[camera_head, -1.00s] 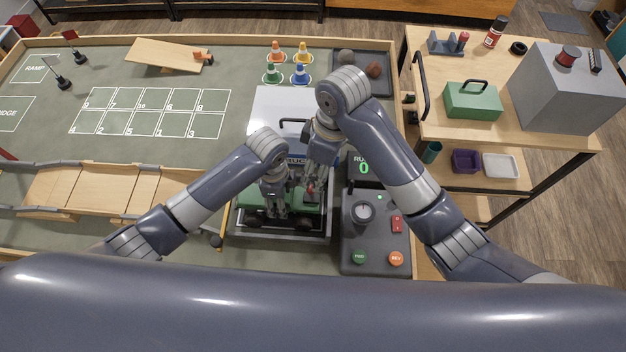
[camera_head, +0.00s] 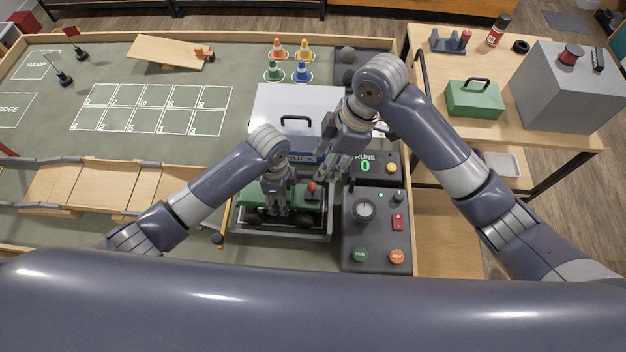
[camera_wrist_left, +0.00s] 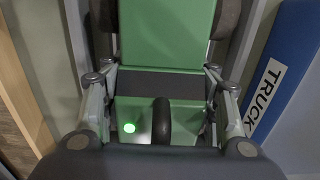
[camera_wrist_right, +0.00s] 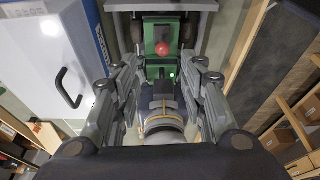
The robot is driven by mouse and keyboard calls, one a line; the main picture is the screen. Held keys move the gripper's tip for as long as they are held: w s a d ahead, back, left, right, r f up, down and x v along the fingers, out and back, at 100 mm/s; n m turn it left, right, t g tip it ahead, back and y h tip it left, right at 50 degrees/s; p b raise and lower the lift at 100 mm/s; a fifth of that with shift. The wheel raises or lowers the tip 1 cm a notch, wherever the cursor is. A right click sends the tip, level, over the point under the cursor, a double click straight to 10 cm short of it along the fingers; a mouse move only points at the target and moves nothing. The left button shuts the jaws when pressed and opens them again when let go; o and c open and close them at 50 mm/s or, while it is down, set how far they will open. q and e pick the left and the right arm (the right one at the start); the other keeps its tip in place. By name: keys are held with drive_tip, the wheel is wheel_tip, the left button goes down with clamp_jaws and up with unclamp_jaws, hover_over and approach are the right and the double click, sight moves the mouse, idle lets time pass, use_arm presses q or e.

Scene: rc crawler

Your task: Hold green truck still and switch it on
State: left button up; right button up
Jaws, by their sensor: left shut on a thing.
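The green truck (camera_head: 313,194) sits in a grey tray-like bay (camera_head: 262,236), below the white case in the head view. A red ball knob (camera_head: 312,187) stands on it and also shows in the right wrist view (camera_wrist_right: 162,48). My right gripper (camera_head: 325,174) is open and empty, apart from the truck, up and right of the knob.
A white case (camera_head: 265,108) with a black handle stands just behind the truck. A control panel (camera_head: 350,243) with a dial and buttons is to the right. A wooden bridge (camera_head: 93,190) lies left. Small cones (camera_head: 301,76) stand at the back.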

sight(314, 185)
drive_tip(key=a+f, duration=0.1)
drive_tip(key=f, duration=0.2)
drive_tip(key=a+f+n, duration=0.1)
drive_tip(key=f, duration=0.3)
drive_tip(key=a+f+n+y, duration=0.1)
drive_tip(key=f, duration=0.3)
drive_tip(key=shift+s+a, duration=0.2)
drive_tip(key=shift+s, duration=0.2)
drive_tip(key=shift+c, duration=0.6)
clamp_jaws()
